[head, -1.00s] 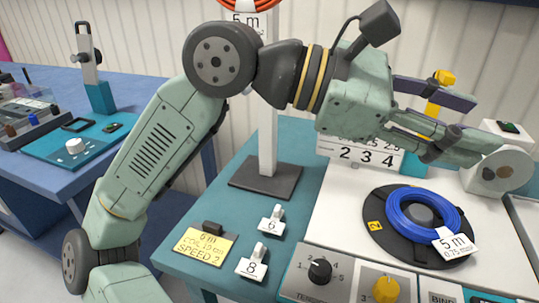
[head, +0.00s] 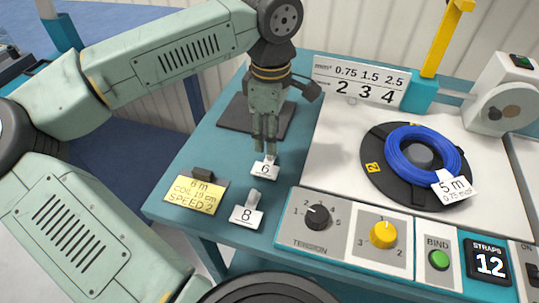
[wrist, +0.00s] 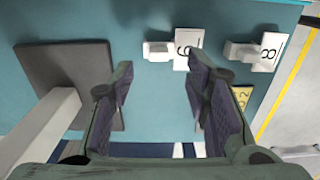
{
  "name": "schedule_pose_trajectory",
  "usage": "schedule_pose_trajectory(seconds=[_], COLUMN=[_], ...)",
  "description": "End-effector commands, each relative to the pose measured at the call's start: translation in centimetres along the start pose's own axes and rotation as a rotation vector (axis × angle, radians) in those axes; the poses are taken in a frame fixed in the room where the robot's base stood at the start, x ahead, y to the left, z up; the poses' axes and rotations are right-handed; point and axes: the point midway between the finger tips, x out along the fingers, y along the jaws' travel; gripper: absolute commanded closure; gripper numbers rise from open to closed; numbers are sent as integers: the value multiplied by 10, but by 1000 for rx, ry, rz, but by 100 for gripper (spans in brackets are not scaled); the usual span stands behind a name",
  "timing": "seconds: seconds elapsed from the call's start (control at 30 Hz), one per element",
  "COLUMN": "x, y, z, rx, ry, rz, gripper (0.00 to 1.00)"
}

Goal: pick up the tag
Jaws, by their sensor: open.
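A small white tag marked 6 (head: 264,170) stands on the teal bench top, with a pale upright grip block at its back. It also shows in the wrist view (wrist: 187,52), just beyond the fingertips, with its grip block (wrist: 157,51) in line with the gap. A second white tag marked 8 (head: 246,216) stands in front of it; in the wrist view it is at the upper right (wrist: 267,52). A larger 5 m tag (head: 453,187) lies against the blue coil (head: 422,153). My gripper (head: 265,147) points down over the 6 tag, open and empty; contact cannot be told.
A yellow note card (head: 193,195) lies left of the tags. A dark base plate with a post (wrist: 72,85) is close beside my gripper. The control panel (head: 345,236) and black turntable (head: 385,178) are to the right.

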Motion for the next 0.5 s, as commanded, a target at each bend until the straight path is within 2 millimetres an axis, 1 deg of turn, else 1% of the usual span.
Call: schedule_pose_trajectory(seconds=[0.07,0.3,0.4,0.5], x=[6,42,48,49], y=[0,1,1,1], z=[0,1,1,1], rx=[1,1,1,1], ry=[-2,-3,-2,-2], rz=[-3,-2,1,1], gripper=[57,57,57,57])
